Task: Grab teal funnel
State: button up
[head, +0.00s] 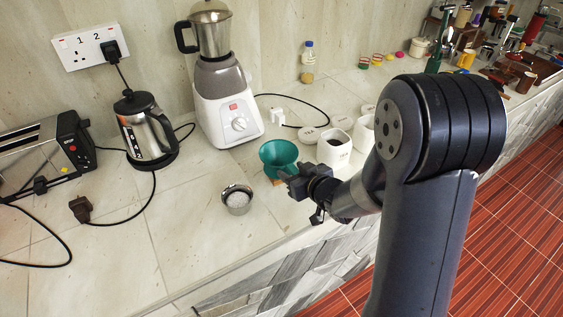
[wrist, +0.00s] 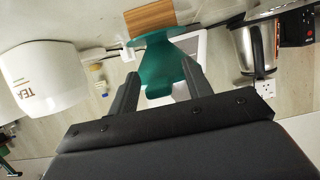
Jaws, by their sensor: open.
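The teal funnel (head: 278,154) stands wide end up on the stone counter, in front of the blender, over a small wooden block (wrist: 150,18). My gripper (head: 283,174) is at its front right side, close to it. In the wrist view, which looks upside down, the funnel (wrist: 160,68) shows between and beyond the two fingers of my gripper (wrist: 160,70). The fingers are apart with nothing clamped between them. I cannot tell whether they touch the funnel. In the head view my gripper hides the funnel's lower part.
A small metal bowl (head: 237,200) with white contents stands to the front left. White canisters (head: 334,147) stand to the right, one labelled TEA (wrist: 45,80). The blender (head: 222,95), kettle (head: 145,130) and toaster (head: 45,150) stand behind and left. Cables cross the left counter.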

jog(key=shift+w+a+f, duration=0.3)
jog(key=shift+w+a, duration=0.1)
jog(key=shift+w, duration=0.15)
grip_shut()
jog(key=shift+r, duration=0.15)
